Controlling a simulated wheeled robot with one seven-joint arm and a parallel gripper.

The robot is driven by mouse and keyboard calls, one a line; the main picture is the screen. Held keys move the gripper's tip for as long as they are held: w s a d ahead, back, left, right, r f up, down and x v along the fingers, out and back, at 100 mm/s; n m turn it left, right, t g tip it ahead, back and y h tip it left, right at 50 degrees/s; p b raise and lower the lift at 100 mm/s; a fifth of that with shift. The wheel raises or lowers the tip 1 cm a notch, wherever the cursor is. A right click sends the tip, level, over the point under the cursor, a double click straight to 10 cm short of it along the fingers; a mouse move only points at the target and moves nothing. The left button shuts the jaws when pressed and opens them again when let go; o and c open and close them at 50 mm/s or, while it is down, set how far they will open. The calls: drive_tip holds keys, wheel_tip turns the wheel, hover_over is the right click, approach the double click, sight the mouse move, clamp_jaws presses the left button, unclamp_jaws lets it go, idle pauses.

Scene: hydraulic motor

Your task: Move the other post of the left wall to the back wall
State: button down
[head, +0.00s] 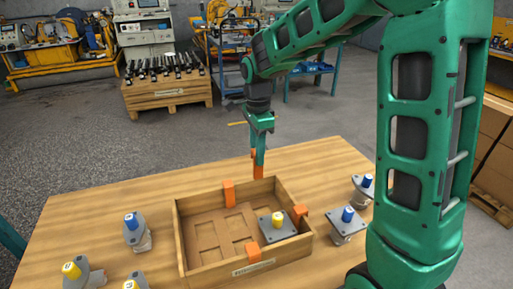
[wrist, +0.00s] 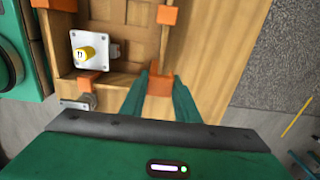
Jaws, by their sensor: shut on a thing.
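My gripper (head: 259,148) is shut on an orange post (head: 258,165) at the right part of the wooden box's back wall (head: 202,199). The held post (wrist: 159,85) also shows between the fingers in the wrist view. Its lower end meets the wall's top edge in the head view; I cannot tell whether it is seated. Another orange post (head: 229,193) sits on the back wall, farther left. One post (head: 302,212) is on the right wall and one (head: 252,252) on the front wall. The left wall (head: 181,238) shows no post.
A yellow-capped motor (head: 278,224) stands inside the box at the right. Blue-capped motors (head: 347,224) stand right of the box, and others (head: 136,232) left of it. The table (head: 130,193) behind the box is clear.

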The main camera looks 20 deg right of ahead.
sight(257, 177)
drive_tip(key=shift+f, duration=4.55)
drive_tip(key=shift+f, duration=0.55)
drive_tip(key=c, duration=1.3)
unclamp_jaws()
